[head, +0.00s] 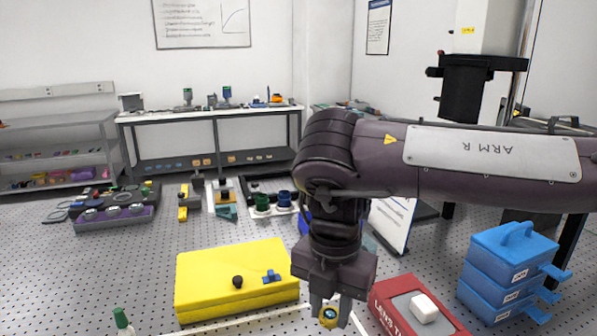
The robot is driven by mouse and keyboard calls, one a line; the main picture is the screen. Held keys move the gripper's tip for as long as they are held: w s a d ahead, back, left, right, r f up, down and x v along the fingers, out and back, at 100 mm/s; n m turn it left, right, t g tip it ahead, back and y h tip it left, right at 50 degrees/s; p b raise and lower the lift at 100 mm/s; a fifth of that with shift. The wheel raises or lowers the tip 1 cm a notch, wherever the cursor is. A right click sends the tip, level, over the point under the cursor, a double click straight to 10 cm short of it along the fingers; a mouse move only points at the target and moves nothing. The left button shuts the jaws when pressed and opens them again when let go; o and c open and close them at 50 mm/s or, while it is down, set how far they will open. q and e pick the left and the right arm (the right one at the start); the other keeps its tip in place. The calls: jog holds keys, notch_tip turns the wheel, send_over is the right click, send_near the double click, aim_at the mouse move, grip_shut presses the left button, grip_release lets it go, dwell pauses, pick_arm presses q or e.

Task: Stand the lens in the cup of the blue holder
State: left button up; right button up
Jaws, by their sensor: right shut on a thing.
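My right gripper (331,308) points down at the bottom centre. It is shut on the lens (329,316), a small yellow ring with dark bluish glass, held between its fingertips. A dark blue cup (284,198), which looks like the blue holder, stands at the middle of the perforated table. It is farther back and to the left of the gripper, well apart from the lens. A dark green cup (262,202) stands just left of it. My left gripper is not in view.
A yellow box (225,276) with small items on it lies left of my gripper. A red box (391,299) with a white block is to its right. Stacked blue boxes (504,267) stand at the right. A green-capped bottle (122,318) is at the lower left. Bare table shows at left.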

jog(key=w+d+m, duration=0.3)
jog(key=d+m, duration=0.4)
jog(key=m, duration=0.8)
jog(key=w+d+m, duration=0.4)
jog(key=d+m, duration=0.3)
jog(key=m, duration=0.8)
jog(key=shift+d+f, duration=0.2)
jog(key=shift+f, duration=0.1)
